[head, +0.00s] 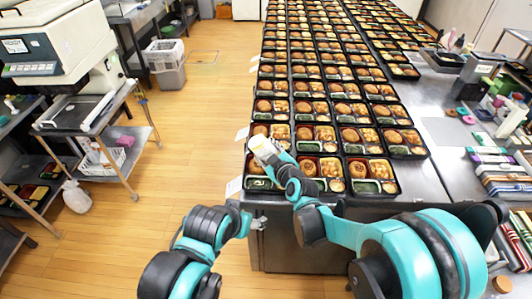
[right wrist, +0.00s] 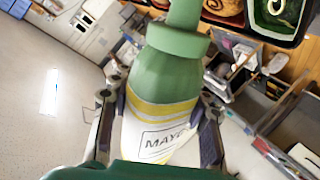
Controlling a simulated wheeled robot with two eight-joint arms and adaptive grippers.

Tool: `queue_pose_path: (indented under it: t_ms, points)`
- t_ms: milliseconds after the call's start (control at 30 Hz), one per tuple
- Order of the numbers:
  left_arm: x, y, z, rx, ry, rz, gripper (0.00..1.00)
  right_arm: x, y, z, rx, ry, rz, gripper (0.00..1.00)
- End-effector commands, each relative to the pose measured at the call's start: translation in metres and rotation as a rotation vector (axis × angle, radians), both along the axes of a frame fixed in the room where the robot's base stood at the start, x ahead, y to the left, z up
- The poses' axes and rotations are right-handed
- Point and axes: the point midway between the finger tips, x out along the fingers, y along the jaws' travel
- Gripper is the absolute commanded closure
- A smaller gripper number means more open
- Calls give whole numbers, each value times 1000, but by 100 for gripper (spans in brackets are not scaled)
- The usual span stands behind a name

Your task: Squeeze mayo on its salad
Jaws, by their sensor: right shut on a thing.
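My right gripper (right wrist: 160,120) is shut on the mayo bottle (right wrist: 172,80), with a finger on each side of its label. The bottle is green with a white and yellow label reading MAYO. Its green nozzle points to the top of the right wrist view, beside a bento tray. A green salad compartment (right wrist: 285,22) there shows a pale curl. In the head view, the right gripper (head: 268,150) is over the front-left bento tray, with the pale bottle end (head: 261,143) showing. That tray's salad (head: 258,184) is at its front.
Rows of filled bento trays (head: 352,170) cover the long metal table and run to the back. A side counter at right holds tools and stacked items. A wheeled cart (head: 95,115) stands at left. The wooden floor (head: 190,100) between is clear.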

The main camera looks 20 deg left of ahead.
Motion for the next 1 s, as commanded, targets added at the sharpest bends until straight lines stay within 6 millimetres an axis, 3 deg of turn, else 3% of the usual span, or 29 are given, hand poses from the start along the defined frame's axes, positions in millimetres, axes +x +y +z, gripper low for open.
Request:
queue_pose_path:
  t_ms: [33,167,533,1000]
  points:
    - [0,0,9,0,0,0,32,0,0,11,0,0,0,60]
    - [0,0,17,0,0,0,32,0,0,23,0,0,0,60]
    - [0,0,18,0,0,0,32,0,1,24,-19,-4,1,60]
    - [0,0,46,0,0,0,32,-1,2,35,-478,-126,3,60]
